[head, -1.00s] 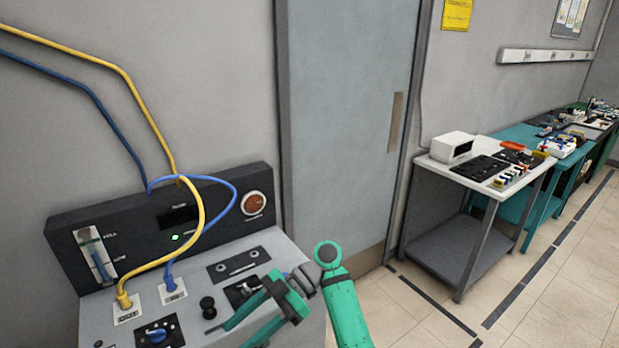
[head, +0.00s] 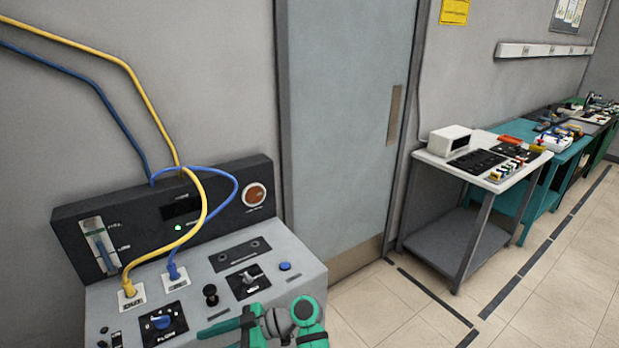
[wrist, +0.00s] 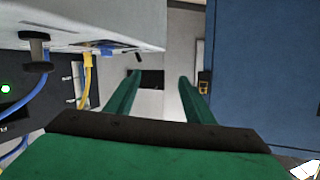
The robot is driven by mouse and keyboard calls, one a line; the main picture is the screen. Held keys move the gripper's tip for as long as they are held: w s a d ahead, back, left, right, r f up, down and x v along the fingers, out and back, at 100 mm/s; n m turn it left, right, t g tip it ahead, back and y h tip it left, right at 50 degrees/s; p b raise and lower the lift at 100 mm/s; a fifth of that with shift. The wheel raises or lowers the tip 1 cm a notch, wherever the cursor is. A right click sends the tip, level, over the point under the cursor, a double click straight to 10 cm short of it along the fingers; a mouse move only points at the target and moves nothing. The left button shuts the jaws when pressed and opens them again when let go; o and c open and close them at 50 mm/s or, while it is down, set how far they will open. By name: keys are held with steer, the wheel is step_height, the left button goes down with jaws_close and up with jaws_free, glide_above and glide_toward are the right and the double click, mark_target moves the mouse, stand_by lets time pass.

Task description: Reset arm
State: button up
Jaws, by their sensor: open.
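My gripper (head: 225,328) is green and shows at the bottom of the head view, low over the front right part of the grey control console (head: 215,262). In the wrist view my gripper (wrist: 158,80) has its two green fingers apart, with nothing between them. A yellow cable (head: 203,215) and a blue cable (head: 232,180) are plugged into two sockets on the console top. Both cables also show at the left of the wrist view, the yellow one (wrist: 87,80) beside the console.
A grey door (head: 342,120) stands behind and right of the console. A white-topped cart (head: 440,162) with a white box and small devices stands further right, with teal benches (head: 540,160) beyond. The tiled floor (head: 560,290) at right is clear.

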steer(key=s+a+f+m+t+h, duration=0.1)
steer(key=s+a+f+m+t, duration=0.1)
steer(key=f+m+t, duration=0.35)
steer(key=s+a+f+m+t, duration=0.1)
steer(key=f+m+t, duration=0.3)
steer(key=f+m, duration=0.25)
steer(key=s+d+f+m+t+h, duration=0.55)
steer(key=s+d+f+h, duration=0.2)
steer(key=s+d, duration=0.2)
steer(key=s+d+r+m+t+h, duration=0.1)
steer(key=s+d+r+m+h, duration=0.25)
steer(key=s+d, duration=0.8)
steer(key=s+d+r+n+t+h, duration=0.2)
steer(key=s+d+r, duration=0.4)
steer(key=s+r, duration=0.4)
steer(key=shift+d+r, duration=0.2)
steer(key=shift+r, duration=0.25)
steer(key=shift+w, duration=0.1)
